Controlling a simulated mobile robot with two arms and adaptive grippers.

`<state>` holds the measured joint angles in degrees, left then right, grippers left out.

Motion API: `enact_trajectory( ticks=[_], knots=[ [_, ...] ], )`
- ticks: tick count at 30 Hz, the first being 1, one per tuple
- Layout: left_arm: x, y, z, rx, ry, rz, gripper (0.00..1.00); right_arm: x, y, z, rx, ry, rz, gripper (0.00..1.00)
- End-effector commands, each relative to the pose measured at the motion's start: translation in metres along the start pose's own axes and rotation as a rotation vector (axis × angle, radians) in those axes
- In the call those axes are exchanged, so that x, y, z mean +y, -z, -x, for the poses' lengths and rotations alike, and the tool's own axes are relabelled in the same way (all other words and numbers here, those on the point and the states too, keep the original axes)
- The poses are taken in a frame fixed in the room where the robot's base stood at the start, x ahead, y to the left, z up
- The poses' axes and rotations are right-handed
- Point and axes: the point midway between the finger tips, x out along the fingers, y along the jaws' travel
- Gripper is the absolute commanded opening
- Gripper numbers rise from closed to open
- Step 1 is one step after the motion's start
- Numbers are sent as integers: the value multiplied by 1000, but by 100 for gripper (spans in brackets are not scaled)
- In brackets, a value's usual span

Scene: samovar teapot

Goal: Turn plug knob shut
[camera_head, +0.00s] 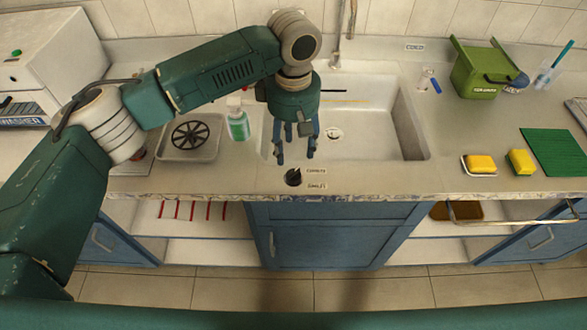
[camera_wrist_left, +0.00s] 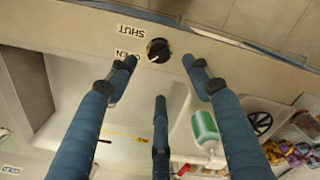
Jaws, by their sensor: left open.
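The plug knob (camera_head: 293,177) is a small black round knob on the counter's front strip, before the sink. The left wrist view shows it near the top (camera_wrist_left: 158,49), with OPEN (camera_wrist_left: 127,55) and SHUT (camera_wrist_left: 133,33) labels beside it. A pale mark on the knob sits on its OPEN side. My left gripper (camera_head: 295,152) points down over the sink's front left edge, just behind the knob in the head view. Its blue fingers are spread and empty, and in the left wrist view the tips (camera_wrist_left: 159,63) appear either side of the knob; contact is not visible. My right gripper is out of view.
The white sink (camera_head: 370,135) with its drain (camera_head: 334,134) lies behind the knob. A green soap bottle (camera_head: 238,124) and a tray (camera_head: 205,152) stand to its left. Yellow sponges (camera_head: 481,164) and a green bin (camera_head: 478,75) are at the right. The counter right of the labels is clear.

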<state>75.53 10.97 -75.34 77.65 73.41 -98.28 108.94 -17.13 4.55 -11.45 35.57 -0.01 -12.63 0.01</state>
Motion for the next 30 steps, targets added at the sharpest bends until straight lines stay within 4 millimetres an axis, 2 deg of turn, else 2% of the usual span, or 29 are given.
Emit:
enact_trajectory(
  ticks=[9, 15, 21, 28, 29, 30],
  knots=[
    [-1, -1, -58, -1, 2, -3, 50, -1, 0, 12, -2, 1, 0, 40],
    [0, -1, -87, -2, -1, -3, 50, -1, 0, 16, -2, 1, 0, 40],
    [0, -1, -99, -1, -2, -5, 50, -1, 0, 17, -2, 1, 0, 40],
    [0, -1, -99, -1, -2, -5, 50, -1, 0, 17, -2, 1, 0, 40],
    [0, -1, -99, -1, -2, -5, 46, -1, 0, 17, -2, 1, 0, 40],
    [0, -1, -99, -1, -2, -5, 38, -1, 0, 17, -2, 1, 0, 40]
  ],
)
